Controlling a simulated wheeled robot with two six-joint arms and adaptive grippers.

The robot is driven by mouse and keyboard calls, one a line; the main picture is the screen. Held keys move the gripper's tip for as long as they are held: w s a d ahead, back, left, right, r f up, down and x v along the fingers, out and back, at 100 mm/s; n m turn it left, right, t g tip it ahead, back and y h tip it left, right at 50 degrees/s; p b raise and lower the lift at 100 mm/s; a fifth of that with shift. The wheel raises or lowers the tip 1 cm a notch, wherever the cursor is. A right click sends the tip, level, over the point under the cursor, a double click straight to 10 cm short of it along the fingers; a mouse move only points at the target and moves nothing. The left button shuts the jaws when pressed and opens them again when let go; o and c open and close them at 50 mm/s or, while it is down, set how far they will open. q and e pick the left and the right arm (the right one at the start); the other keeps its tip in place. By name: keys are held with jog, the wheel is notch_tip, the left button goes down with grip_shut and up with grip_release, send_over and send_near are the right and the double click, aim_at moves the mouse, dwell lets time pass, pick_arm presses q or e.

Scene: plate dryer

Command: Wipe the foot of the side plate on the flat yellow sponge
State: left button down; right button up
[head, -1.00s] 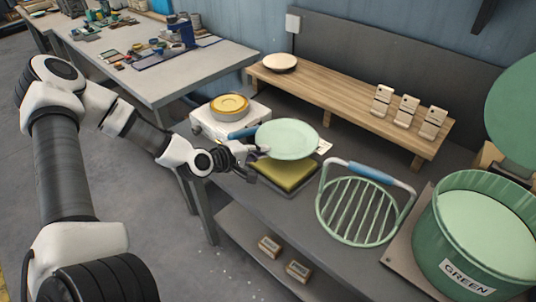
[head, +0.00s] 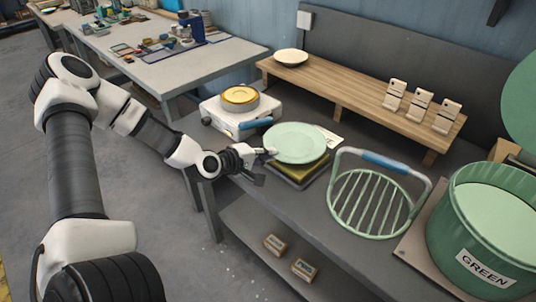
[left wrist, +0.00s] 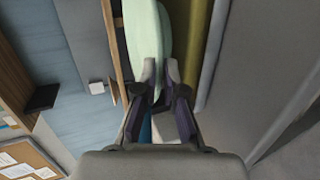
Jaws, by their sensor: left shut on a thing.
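The side plate (head: 295,142) is pale green and lies about level over the flat yellow sponge (head: 298,171). The sponge sits in a dark tray (head: 290,183), and the plate hides most of it. My left gripper (head: 262,152) is shut on the plate's left rim. In the left wrist view the plate (left wrist: 147,35) shows edge-on between the fingers (left wrist: 159,72), close beside the sponge (left wrist: 207,40). I cannot tell whether the plate's foot touches the sponge. My right gripper is out of view.
A green wire basket (head: 369,205) with a blue handle stands just right of the sponge. A large green tub (head: 480,235) is farther right. A white appliance (head: 222,117) with a yellow dish is behind left. A wooden shelf (head: 345,92) runs along the back.

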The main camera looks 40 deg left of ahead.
pick_arm(q)
jog(key=shift+r, duration=0.1)
jog(key=shift+f+b, duration=0.5)
dwell(0.5)
jog(key=shift+s+f, duration=0.1)
jog(key=shift+s, duration=0.05)
dwell(0.7)
jog(key=shift+d+b, duration=0.2)
jog(key=shift+b, duration=0.1)
